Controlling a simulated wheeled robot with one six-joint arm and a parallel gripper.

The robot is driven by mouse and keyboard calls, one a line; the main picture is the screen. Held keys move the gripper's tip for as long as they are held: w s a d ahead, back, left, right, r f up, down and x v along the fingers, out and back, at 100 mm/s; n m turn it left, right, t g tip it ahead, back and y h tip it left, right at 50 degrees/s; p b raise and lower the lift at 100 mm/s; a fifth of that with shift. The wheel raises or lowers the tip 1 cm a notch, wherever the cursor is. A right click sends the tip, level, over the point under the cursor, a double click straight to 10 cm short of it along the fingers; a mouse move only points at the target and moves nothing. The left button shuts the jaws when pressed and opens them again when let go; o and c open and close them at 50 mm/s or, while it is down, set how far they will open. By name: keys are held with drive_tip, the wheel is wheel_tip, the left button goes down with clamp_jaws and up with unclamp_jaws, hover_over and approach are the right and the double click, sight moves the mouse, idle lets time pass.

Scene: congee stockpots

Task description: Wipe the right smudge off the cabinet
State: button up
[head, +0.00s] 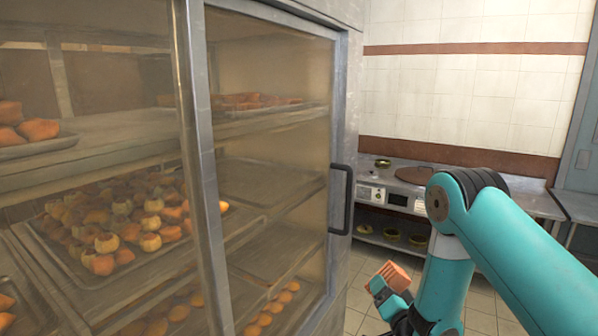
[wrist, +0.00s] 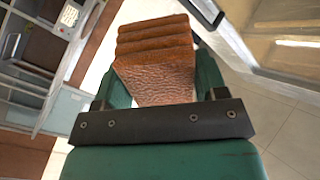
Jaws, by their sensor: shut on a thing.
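The glass-fronted cabinet (head: 342,110) fills the left and middle of the head view. Its panes look hazy, and I cannot pick out a distinct right smudge. Part of the cabinet also shows at upper right in the wrist view (wrist: 285,50), with a pale streak on its glass that may be a reflection. My gripper (head: 384,290) is right of the cabinet, apart from its door, and shut on a folded orange-brown cloth (head: 392,272). In the wrist view the cloth (wrist: 155,72) sits between the two teal fingers, with its layered folds at the far end.
A dark door handle (head: 341,200) sticks out from the cabinet's right door edge. Trays of orange and yellow baked goods (head: 130,225) lie inside behind the glass. A steel counter (head: 380,178) with pans stands against the tiled back wall. Tiled floor between is clear.

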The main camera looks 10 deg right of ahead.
drive_tip(key=w+a+r+n+y+p, duration=0.15)
drive_tip(key=w+a+r, duration=0.25)
drive_tip(key=r, duration=0.6)
drive_tip(key=w+a+r+n+g+y, duration=0.1)
drive_tip(key=w+a+r+y, duration=0.3)
drive_tip(key=r, duration=0.7)
drive_tip(key=w+a+r+n+y+p, duration=0.15)
drive_tip(key=w+a+r, duration=0.3)
drive_tip(key=r, duration=0.55)
drive_tip(key=s+a+r+n+g+y, duration=0.1)
drive_tip(key=s+a+r+n+y, duration=0.15)
drive_tip(key=r, duration=0.65)
drive_tip(key=s+a+r+n+g+y+p, duration=0.1)
drive_tip(key=s+a+r, duration=0.25)
drive_tip(key=r, duration=0.55)
drive_tip(key=s+a+r+n+g+y, duration=0.1)
drive_tip(key=s+a+r+g+y, duration=0.15)
drive_tip(key=r, duration=0.65)
drive_tip(key=s+a+r+n+g+p, duration=0.1)
drive_tip(key=s+a+r+n+g, duration=0.15)
drive_tip(key=s+r, duration=1.2)
drive_tip(key=w+a+t+p, duration=0.1)
drive_tip(key=w+a+p, duration=0.1)
drive_tip(key=w+a, duration=0.2)
drive_tip(key=shift+w+a+r+m+y, duration=0.15)
drive_tip(key=shift+a+r+m+y, duration=0.15)
drive_tip(key=shift+a+y, duration=0.15)
drive_tip(key=shift+p+x, duration=0.7)
drive_tip(key=shift+x, duration=0.3)
